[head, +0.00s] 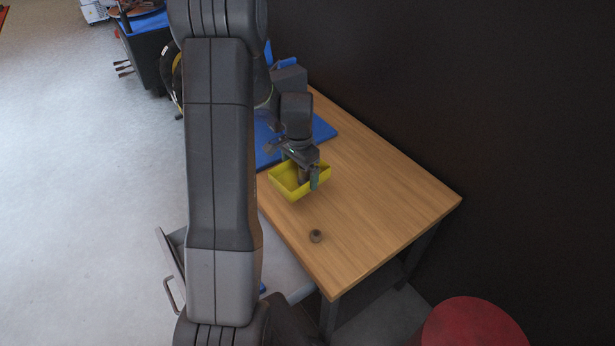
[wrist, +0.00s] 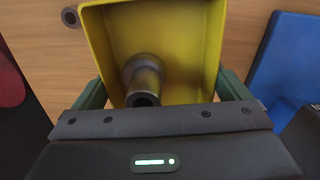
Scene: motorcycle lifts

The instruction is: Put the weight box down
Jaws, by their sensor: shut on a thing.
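The weight box, a yellow open-topped box (head: 284,188), is in my gripper (head: 300,168) over the near left part of the wooden table. The box also fills the top middle of the wrist view (wrist: 199,45). My green fingers are shut on its two opposite sides. A grey metal cylinder with a hole (wrist: 143,80) is inside the box. Whether the box's bottom touches the table or hangs just above it, I cannot tell.
A small grey round part (head: 316,236) lies on the wooden table (head: 375,205) near its front. A blue mat (head: 322,130) is behind the box. The table's right side is clear. A red round object (head: 475,325) stands beyond the front right corner. An open drawer (head: 172,262) is at left.

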